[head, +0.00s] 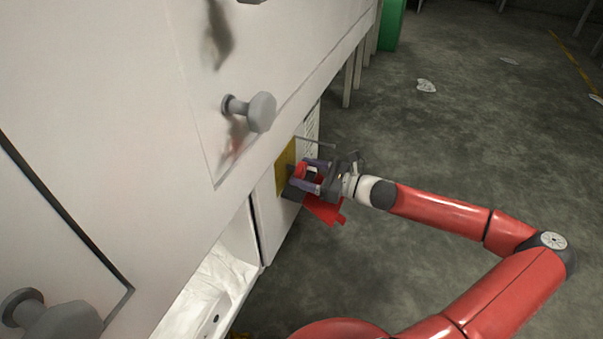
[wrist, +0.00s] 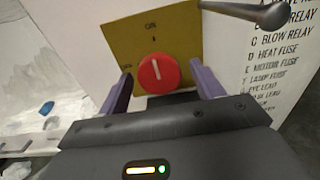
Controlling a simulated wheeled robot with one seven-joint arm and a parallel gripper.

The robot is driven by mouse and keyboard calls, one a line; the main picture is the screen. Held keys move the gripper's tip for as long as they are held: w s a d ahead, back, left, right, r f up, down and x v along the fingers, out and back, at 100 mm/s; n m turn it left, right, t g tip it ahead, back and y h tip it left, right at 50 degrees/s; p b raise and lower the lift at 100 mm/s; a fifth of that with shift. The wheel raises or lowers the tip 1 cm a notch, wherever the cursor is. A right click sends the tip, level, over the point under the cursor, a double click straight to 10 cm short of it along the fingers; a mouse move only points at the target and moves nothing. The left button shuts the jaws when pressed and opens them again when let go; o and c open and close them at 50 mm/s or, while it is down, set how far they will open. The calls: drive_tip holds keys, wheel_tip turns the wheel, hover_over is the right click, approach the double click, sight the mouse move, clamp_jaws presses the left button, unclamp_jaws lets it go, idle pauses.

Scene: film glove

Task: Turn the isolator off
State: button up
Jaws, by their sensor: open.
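The isolator is a round red knob (wrist: 158,73) on a yellow plate (wrist: 178,35) in the wrist view. Its white mark points up, toward the ON label; another label, partly hidden, sits at the plate's left edge. My gripper (wrist: 160,82) is open, with one purple finger on each side of the knob. A gap shows between the right finger and the knob; contact at the left finger is hard to judge. In the head view my gripper (head: 311,176) is at the yellow plate (head: 284,172) on the cabinet's side, and partly hides the knob.
A grey bar handle (wrist: 250,12) juts out close to the right finger, beside a printed list of relays and fuses. Large white cabinet doors with grey knobs (head: 262,112) fill the left. A red piece (head: 323,210) shows below my gripper. Open concrete floor (head: 470,120) lies to the right.

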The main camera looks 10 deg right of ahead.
drive_tip(key=shift+w+a, duration=0.4)
drive_tip(key=shift+a, duration=0.2)
drive_tip(key=c, duration=1)
